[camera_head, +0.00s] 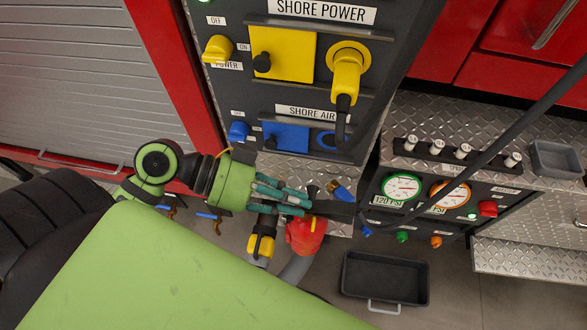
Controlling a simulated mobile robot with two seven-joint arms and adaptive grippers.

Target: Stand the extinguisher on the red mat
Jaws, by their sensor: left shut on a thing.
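The red extinguisher (306,240) shows from above at the lower middle, with a dark top piece and a small yellow mark. My left gripper (300,200) reaches in from the left, its teal fingers shut at the extinguisher's dark top. The fingers hide part of this top, and the extinguisher's lower part is hard to see. I cannot tell whether its base touches the floor. I cannot make out the red mat in this view. My right gripper is not in view.
The dark panel with the yellow shore power plug (346,75) stands just behind my gripper. A yellow-and-black fitting (262,245) is close beside the extinguisher. A gauge panel (455,205) is at right. A black tray (385,297) lies on the grey floor, with some bare floor around it.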

